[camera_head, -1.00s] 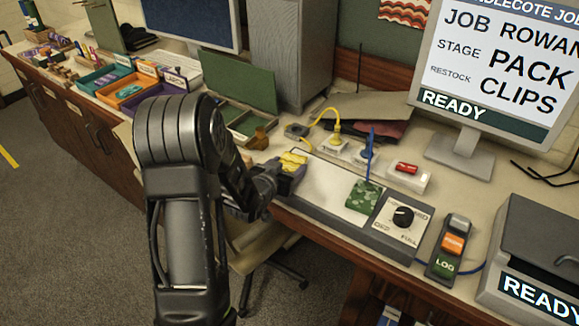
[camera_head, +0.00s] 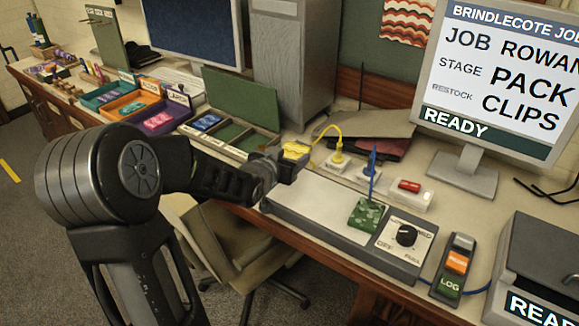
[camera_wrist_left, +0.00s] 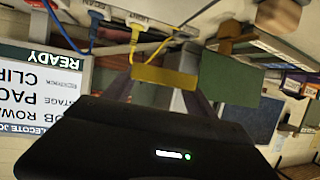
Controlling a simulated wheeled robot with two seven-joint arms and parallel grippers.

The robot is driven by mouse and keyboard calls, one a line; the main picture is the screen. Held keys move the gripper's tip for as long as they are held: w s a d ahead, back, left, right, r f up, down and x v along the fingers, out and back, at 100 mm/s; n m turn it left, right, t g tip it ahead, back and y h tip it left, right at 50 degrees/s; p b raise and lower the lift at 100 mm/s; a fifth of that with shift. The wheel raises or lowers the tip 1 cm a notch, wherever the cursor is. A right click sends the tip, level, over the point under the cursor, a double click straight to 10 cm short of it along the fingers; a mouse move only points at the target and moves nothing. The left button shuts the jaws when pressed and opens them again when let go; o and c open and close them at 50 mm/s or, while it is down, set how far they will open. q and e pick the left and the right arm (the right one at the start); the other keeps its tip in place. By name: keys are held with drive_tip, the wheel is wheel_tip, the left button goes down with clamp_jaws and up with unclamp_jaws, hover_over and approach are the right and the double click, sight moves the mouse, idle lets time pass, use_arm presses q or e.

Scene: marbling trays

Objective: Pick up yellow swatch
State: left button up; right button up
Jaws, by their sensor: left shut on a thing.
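The yellow swatch (camera_head: 297,150) is held up at the tip of my left gripper (camera_head: 289,158), above the far left end of the grey unit. In the left wrist view the yellow swatch (camera_wrist_left: 165,76) lies across between the two fingers. My left gripper is shut on it, and the fingers hide part of it in the head view. My right gripper is not in view.
A green patterned swatch (camera_head: 366,214) lies on the grey unit (camera_head: 310,194), left of a black dial (camera_head: 406,235). Yellow and blue plugs stand behind it. A green-lidded box (camera_head: 240,100) and coloured trays (camera_head: 107,93) are to the left. A chair (camera_head: 235,245) stands below.

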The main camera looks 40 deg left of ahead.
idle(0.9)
use_arm(q)
drive_tip(key=shift+w+a+r, duration=0.1)
drive_tip(key=shift+a+r, duration=0.1)
drive_tip(key=shift+r, duration=0.25)
drive_tip(key=shift+w+d, duration=0.1)
drive_tip(key=shift+d, duration=0.05)
drive_tip(key=w+d+f+h, duration=0.1)
drive_tip(key=d+f, duration=0.1)
drive_tip(key=d, duration=0.5)
drive_tip(key=w+d+f+m+h, duration=0.1)
drive_tip(key=d+f, duration=0.1)
drive_tip(key=d, duration=0.6)
drive_tip(key=w+d+f+m, duration=0.1)
drive_tip(key=d+f, duration=0.2)
drive_tip(key=d, duration=0.5)
drive_tip(key=shift+w+d+h, duration=0.2)
drive_tip(key=shift+w+h, duration=0.1)
drive_tip(key=shift+h, duration=0.1)
drive_tip(key=shift+d+r, duration=0.15)
drive_tip(key=shift+d, duration=0.2)
